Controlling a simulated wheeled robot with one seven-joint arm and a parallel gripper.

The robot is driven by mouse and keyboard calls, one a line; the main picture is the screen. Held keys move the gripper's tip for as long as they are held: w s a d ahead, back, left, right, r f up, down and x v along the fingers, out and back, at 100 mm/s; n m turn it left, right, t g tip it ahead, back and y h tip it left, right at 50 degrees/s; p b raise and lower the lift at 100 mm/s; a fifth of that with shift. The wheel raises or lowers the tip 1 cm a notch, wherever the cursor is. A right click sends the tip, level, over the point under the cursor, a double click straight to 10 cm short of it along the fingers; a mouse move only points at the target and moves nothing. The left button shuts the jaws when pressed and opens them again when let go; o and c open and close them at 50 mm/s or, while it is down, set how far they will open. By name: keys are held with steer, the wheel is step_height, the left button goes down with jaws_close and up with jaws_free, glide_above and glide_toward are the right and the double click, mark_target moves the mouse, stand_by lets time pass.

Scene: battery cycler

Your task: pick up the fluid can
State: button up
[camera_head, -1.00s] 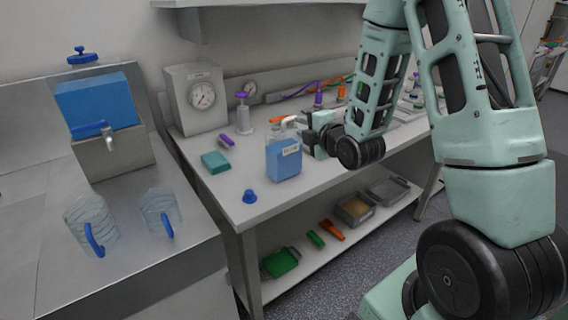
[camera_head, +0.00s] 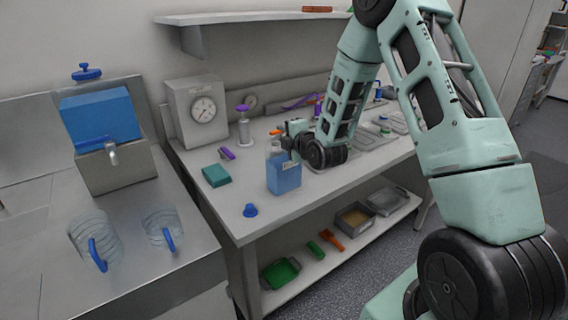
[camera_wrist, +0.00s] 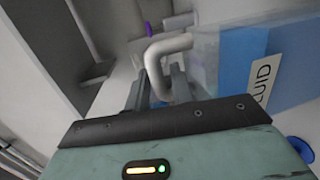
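The fluid can (camera_head: 284,176) is a clear container with blue liquid and a pale label. It stands upright on the workbench, near its front left. In the wrist view the can (camera_wrist: 285,75) fills the right side, with part of "FLUID" readable on its label. Its grey curved handle (camera_wrist: 170,45) reaches down between my fingers. My gripper (camera_wrist: 158,92) appears open, with one finger on each side of the handle. Firm contact is not clear. In the head view my gripper (camera_head: 294,138) is at the can's upper right side, partly hidden by my wrist.
A blue cap (camera_head: 250,210) lies in front of the can. Two clear jugs (camera_head: 96,240) stand on the left counter. A shelf hangs above.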

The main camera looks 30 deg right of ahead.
steer(key=shift+w, duration=0.35)
steer(key=shift+f, duration=0.1)
jaws_close()
stand_by(1.1)
